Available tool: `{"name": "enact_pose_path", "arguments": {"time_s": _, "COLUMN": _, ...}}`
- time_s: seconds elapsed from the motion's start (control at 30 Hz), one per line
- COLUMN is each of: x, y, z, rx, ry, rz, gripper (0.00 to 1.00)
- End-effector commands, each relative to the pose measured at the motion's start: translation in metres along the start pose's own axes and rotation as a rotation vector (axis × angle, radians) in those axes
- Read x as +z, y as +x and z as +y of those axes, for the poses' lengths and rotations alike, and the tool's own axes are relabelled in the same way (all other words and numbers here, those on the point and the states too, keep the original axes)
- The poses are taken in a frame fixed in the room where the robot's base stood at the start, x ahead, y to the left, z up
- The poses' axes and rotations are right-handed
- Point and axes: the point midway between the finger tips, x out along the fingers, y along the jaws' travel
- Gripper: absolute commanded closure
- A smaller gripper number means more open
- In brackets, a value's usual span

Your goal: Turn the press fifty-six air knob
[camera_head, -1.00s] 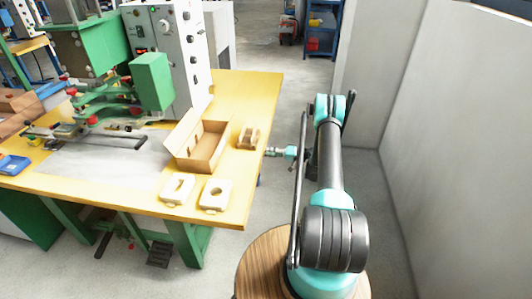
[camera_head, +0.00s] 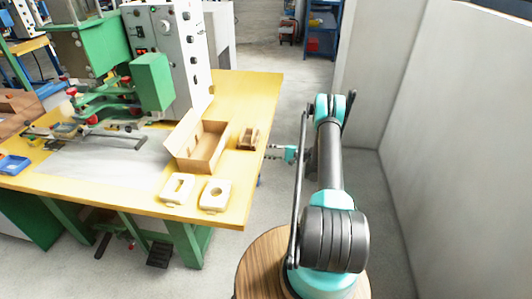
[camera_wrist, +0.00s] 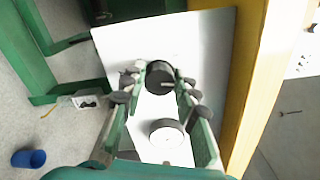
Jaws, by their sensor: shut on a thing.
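The air knob (camera_wrist: 158,74) is black and round with a pale mark, and stands out from a white panel (camera_wrist: 215,50) in the wrist view. My gripper (camera_wrist: 161,82) has its dark-padded fingertips on either side of the knob and is shut on it. A round white-faced gauge with a dark rim (camera_wrist: 167,134) is on the same panel, between the fingers and nearer my palm. In the head view my gripper (camera_head: 273,152) points left at the table's right edge; the knob and panel are hidden there.
The yellow-topped table (camera_head: 245,95) carries an open cardboard box (camera_head: 205,150), two pale moulded parts and the green press (camera_head: 152,80). A grey wall (camera_head: 450,150) stands right of my arm. A blue bin (camera_wrist: 28,158) is on the floor in the wrist view.

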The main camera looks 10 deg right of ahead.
Motion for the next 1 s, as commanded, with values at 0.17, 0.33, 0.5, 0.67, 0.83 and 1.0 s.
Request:
{"name": "enact_pose_path", "arguments": {"time_s": 0.17, "x": -0.0012, "y": -0.0027, "z": 0.0005, "rx": 0.001, "ry": 0.048, "rz": 0.005, "gripper": 0.99}}
{"name": "enact_pose_path", "arguments": {"time_s": 0.33, "x": -0.0012, "y": -0.0028, "z": 0.0005, "rx": 0.001, "ry": 0.067, "rz": 0.005, "gripper": 0.99}}
{"name": "enact_pose_path", "arguments": {"time_s": 0.5, "x": -0.0013, "y": -0.0029, "z": 0.0005, "rx": 0.001, "ry": 0.07, "rz": 0.005, "gripper": 0.99}}
{"name": "enact_pose_path", "arguments": {"time_s": 0.67, "x": -0.0013, "y": -0.0029, "z": 0.0005, "rx": 0.001, "ry": 0.069, "rz": 0.005, "gripper": 0.99}}
{"name": "enact_pose_path", "arguments": {"time_s": 0.83, "x": -0.001, "y": -0.0022, "z": 0.0004, "rx": 0.001, "ry": 0.069, "rz": 0.004, "gripper": 0.54}}
{"name": "enact_pose_path", "arguments": {"time_s": 1.0, "x": -0.0006, "y": -0.0013, "z": 0.0002, "rx": 0.0, "ry": 0.069, "rz": 0.002, "gripper": 0.5}}
